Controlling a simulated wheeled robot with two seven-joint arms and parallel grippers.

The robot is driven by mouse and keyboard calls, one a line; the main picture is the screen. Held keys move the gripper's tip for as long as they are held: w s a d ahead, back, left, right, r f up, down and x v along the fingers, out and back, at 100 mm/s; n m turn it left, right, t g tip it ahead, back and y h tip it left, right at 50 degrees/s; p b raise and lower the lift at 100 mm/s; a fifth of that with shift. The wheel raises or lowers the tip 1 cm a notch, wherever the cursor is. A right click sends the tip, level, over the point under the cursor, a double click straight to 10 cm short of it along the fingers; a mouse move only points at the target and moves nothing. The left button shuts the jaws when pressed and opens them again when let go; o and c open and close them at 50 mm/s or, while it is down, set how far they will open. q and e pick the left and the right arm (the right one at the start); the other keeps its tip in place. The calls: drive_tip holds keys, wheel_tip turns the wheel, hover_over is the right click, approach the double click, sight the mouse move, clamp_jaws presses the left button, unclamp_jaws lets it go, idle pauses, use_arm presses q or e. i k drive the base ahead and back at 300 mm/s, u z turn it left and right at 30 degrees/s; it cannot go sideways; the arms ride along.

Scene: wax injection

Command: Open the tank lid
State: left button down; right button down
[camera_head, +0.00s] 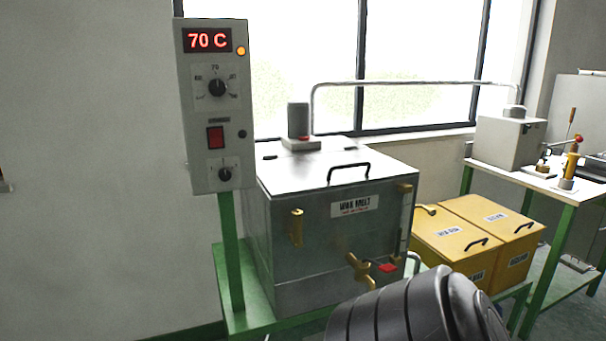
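The wax melt tank (310,255) is a grey metal box on a green stand, with a "WAX MELT" label on its front. Its flat metal lid (305,172) lies down on top, closed as far as I can see. A black bar handle (348,168) sits near the lid's front edge. Neither of my grippers is in view. A dark ribbed part, which looks like one of my arm links, shows at the bottom, right of centre, and covers part of the stand's front.
A control box (214,105) reading "70 C" stands on a post at the tank's left. A pipe (420,83) runs from behind the lid to a machine (505,142) on the right table. Yellow boxes (450,240) stand right of the tank. A brass valve (360,270) projects in front.

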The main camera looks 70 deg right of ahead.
sight(282, 177)
drive_tip(key=i, duration=1.6)
drive_tip(key=z, duration=2.45)
